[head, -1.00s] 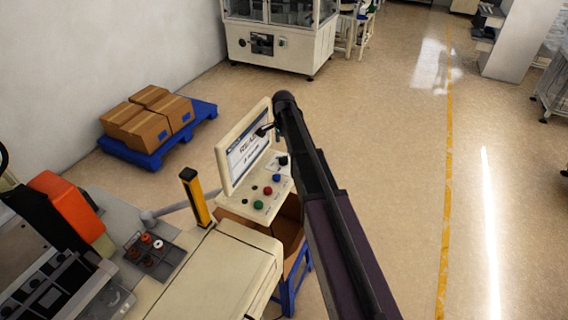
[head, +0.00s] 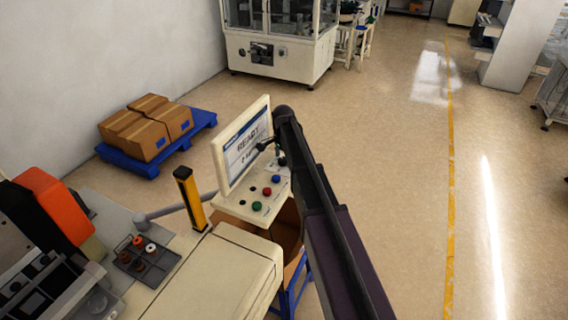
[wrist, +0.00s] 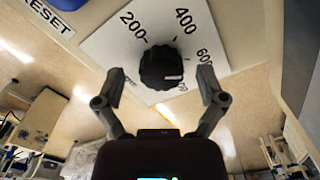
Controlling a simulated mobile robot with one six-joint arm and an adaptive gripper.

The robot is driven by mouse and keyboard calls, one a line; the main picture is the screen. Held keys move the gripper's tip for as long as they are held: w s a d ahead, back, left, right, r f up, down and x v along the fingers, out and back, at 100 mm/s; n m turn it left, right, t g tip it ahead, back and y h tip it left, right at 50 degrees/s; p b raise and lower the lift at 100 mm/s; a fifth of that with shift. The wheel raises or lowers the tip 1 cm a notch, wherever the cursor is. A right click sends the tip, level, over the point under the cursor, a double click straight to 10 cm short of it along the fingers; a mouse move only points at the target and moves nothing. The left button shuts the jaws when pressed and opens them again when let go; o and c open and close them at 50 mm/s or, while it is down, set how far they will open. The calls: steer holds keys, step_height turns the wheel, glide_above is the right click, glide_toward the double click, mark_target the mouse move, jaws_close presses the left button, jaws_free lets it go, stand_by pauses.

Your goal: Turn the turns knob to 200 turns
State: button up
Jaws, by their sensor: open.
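The turns knob (wrist: 161,67) is black and round, on a white dial plate (wrist: 108,44) marked 200, 400, 600 and a further, partly hidden number. A small white mark shows on the knob's lower right, away from the 200. My gripper (wrist: 162,83) is open, with one finger on each side of the knob. Gaps show between the fingers and the knob in the wrist view. In the head view my gripper (head: 272,151) is at the control panel (head: 238,207), below the READY screen (head: 247,146); it and my arm hide the knob there.
Blue (head: 276,179), red (head: 267,191) and green (head: 257,206) buttons sit on the panel near the knob. A yellow-and-black post (head: 191,198) stands left of it. Boxes on a blue pallet (head: 130,161) lie behind.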

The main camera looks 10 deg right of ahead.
steer(key=shift+f, duration=0.2)
steer(key=c, duration=1.1)
steer(key=shift+d, duration=0.25)
steer(key=shift+c, duration=0.2)
steer(key=shift+a, duration=0.2)
